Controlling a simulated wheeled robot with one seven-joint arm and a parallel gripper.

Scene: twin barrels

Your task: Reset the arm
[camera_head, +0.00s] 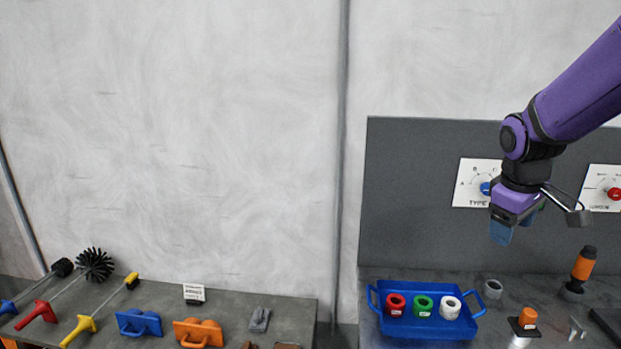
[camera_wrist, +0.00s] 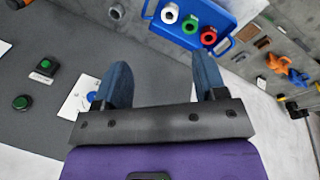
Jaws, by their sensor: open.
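My purple arm reaches in from the upper right in the head view. My gripper (camera_head: 501,232) hangs in the air in front of the grey panel (camera_head: 415,190), with its blue fingers pointing down. In the wrist view my gripper (camera_wrist: 162,85) shows its two blue fingers spread wide apart with nothing between them. It is open and touches nothing that I can see.
Below my gripper, a blue tray (camera_head: 372,302) holds a red ring (camera_head: 396,305), a green ring (camera_head: 423,306) and a white ring (camera_head: 450,308). A grey ring (camera_head: 492,289) and an orange-handled tool (camera_head: 583,265) stand to its right. Brushes (camera_head: 96,264) lie on the left table.

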